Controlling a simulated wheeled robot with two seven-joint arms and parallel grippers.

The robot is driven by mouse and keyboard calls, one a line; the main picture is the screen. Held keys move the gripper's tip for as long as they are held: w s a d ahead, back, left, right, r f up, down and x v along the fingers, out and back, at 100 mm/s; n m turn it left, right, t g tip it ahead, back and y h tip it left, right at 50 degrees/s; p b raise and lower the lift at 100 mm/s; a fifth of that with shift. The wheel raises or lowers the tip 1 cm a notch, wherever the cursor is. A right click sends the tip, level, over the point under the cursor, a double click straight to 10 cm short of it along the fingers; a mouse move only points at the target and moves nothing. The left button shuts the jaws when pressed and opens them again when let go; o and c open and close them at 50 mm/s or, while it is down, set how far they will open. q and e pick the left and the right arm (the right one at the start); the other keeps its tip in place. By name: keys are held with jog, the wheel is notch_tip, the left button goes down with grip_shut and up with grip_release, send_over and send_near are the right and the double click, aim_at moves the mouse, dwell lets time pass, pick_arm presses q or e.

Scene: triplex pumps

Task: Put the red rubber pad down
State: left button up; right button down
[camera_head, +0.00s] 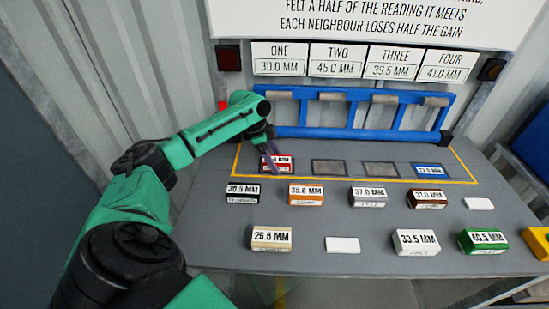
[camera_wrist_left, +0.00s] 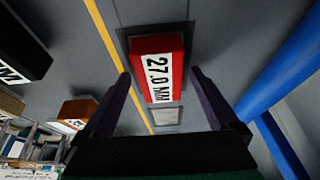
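The red rubber pad (camera_head: 276,164), labelled 27.0 MM, lies on the leftmost dark square of the row inside the yellow line. In the left wrist view the red rubber pad (camera_wrist_left: 157,72) sits within the dark square's outline, label up. My left gripper (camera_head: 271,152) is just above and beside the pad, partly covering it in the head view. In the left wrist view the fingers of my left gripper (camera_wrist_left: 162,90) stand apart, with gaps between them and the pad's sides. My right gripper is not in view.
A blue frame (camera_head: 360,132) stands behind the squares. The two middle squares (camera_head: 329,167) are bare; a blue pad (camera_head: 430,170) lies on the rightmost. Several labelled pads, such as the orange one (camera_head: 306,194), stand in rows at the front. A yellow object (camera_head: 537,242) is at right.

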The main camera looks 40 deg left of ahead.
pick_arm(q)
jog(key=shift+r, duration=0.1)
jog(key=b+v, duration=0.1)
jog(key=v, duration=1.1)
